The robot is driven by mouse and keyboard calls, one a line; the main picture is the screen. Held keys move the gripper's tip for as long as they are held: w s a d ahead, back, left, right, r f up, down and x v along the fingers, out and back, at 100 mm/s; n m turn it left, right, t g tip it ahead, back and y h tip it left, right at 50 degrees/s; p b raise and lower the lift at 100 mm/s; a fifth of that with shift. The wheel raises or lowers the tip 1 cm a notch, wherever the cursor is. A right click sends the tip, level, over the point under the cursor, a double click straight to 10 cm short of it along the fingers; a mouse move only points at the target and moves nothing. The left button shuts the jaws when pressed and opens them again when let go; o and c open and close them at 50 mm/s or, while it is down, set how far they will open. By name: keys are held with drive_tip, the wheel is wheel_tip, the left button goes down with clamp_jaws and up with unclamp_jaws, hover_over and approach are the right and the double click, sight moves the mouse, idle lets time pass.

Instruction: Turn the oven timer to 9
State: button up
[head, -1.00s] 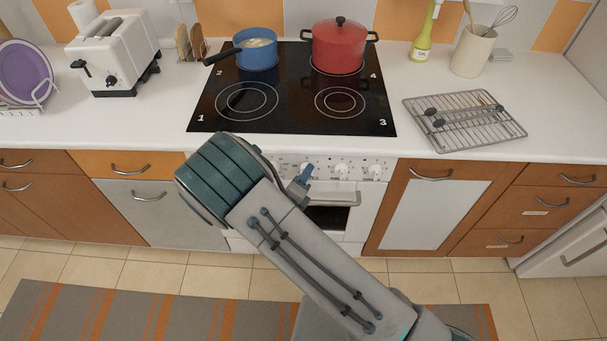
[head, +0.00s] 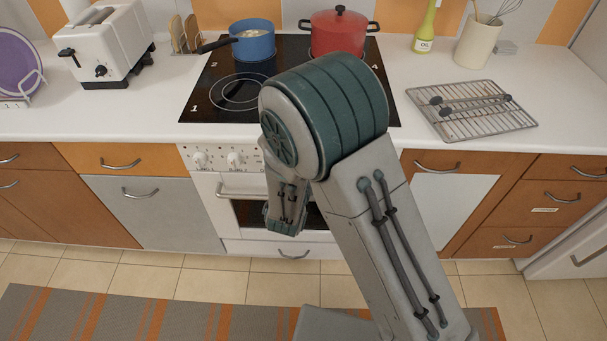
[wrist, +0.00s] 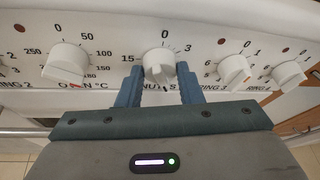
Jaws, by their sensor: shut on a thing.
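The oven timer knob (wrist: 158,66) is a white round knob in the middle of the wrist view, with 0 above it, 3 to its upper right and 15 to its left. The lettering below it is partly covered. My gripper (wrist: 160,84) has one blue finger on each side of this knob and is shut on it. I cannot tell exactly which number the knob points at. In the head view my arm hides the gripper and the timer knob. The white oven (head: 226,213) stands under the hob.
The temperature knob (wrist: 67,62) is left of the timer in the wrist view; a ring knob (wrist: 234,70) is close on the right. In the head view, a blue pot (head: 254,45) and red pot (head: 325,40) stand on the hob, above the control panel.

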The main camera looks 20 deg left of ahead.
drive_tip(key=shift+m+y+b, duration=0.5)
drive_tip(key=shift+m+b, duration=0.1)
drive_tip(key=shift+b, duration=0.3)
drive_tip(key=shift+r, duration=0.1)
drive_tip(key=o, duration=1)
drive_tip(key=shift+b+v, duration=1.75)
drive_tip(key=shift+v, duration=5.1)
